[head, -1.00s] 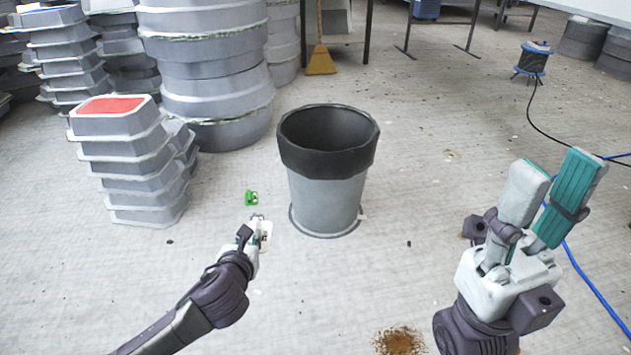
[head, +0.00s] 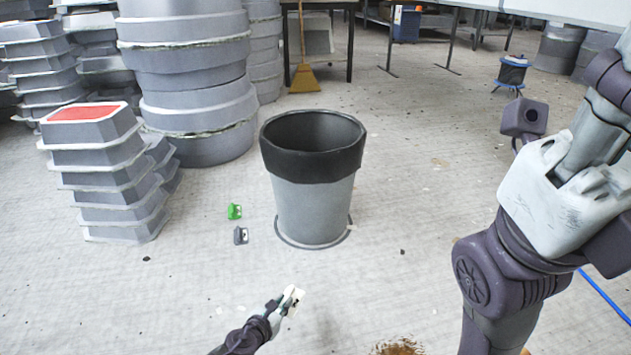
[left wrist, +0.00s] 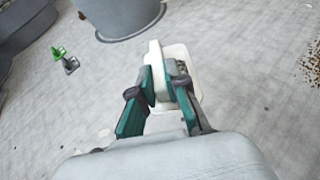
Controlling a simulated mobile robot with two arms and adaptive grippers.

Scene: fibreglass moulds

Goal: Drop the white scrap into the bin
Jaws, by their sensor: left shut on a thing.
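The white scrap (head: 293,292) is a small pale piece in my left gripper (head: 285,300), low in the middle of the head view. In the left wrist view the scrap (left wrist: 188,62) is squarish and off-white with a dark speckled patch, and the teal fingers of the left gripper (left wrist: 166,88) are shut on it. The bin (head: 312,205) is a grey tapered bucket with a black band at its open top, standing on the floor beyond the left gripper. The bin's lower side (left wrist: 125,14) shows in the left wrist view.
A green clip (head: 234,211) and a dark grey clip (head: 241,235) lie on the floor left of the bin. Stacked grey moulds (head: 110,185) and taller round moulds (head: 190,90) stand at the left. Floor around the bin is mostly clear.

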